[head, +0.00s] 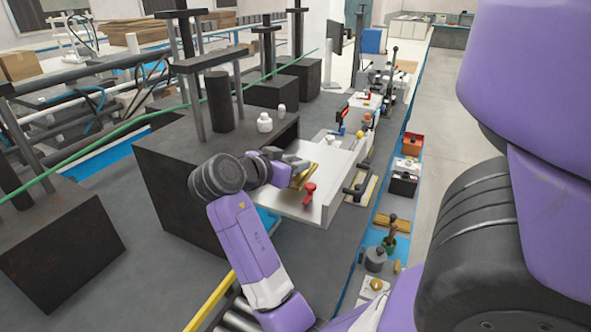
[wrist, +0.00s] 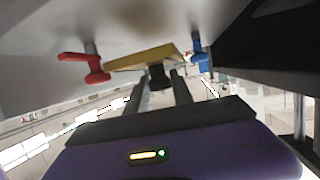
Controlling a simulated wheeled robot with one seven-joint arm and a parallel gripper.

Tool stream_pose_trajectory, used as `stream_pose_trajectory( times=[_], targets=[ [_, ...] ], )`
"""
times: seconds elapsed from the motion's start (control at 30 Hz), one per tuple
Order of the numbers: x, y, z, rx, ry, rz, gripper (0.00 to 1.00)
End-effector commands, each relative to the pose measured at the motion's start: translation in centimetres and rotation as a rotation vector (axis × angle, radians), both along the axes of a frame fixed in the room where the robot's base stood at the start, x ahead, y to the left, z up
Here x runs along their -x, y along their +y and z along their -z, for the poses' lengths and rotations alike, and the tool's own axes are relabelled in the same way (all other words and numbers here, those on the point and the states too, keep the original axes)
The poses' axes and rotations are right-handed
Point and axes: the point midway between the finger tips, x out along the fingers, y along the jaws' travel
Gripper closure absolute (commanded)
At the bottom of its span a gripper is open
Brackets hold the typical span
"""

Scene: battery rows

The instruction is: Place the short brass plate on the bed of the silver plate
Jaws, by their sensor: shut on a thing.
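The short brass plate (head: 304,176) is a flat yellow bar. In the wrist view, the brass plate (wrist: 142,58) lies just beyond the fingertips, with a dark block (wrist: 158,77) between them at its edge. My gripper (head: 292,164) is shut on it; the gripper (wrist: 160,80) also shows in the wrist view. The silver plate (head: 335,160) is a pale, flat bed with a raised side. The brass plate is over or on this bed; I cannot tell whether they touch. A red clamp or knob (head: 308,190) is close beside the brass plate; it also shows in the wrist view (wrist: 88,66).
A blue clamp (wrist: 200,52) is on the other side of the brass plate. Several small parts line the blue strip (head: 380,215) at right.

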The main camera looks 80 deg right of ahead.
Motion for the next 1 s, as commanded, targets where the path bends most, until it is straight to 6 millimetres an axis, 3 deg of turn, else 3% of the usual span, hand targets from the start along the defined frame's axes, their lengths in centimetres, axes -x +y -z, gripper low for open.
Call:
stream_pose_trajectory(
  times=[0.2, 0.57, 0.6, 0.7, 1.0],
  targets=[
    [0.0, 0.0, 2.2, 0.001, 0.001, -0.001, 1.0],
    [0.0, 0.0, 2.7, 0.001, -0.001, -0.001, 1.0],
    [0.0, 0.0, 2.7, 0.0, 0.0, -0.001, 0.68],
    [0.0, 0.0, 2.6, 0.0, 0.0, -0.001, 0.5],
    [0.0, 0.0, 2.6, 0.0, 0.0, -0.001, 0.5]
  ],
)
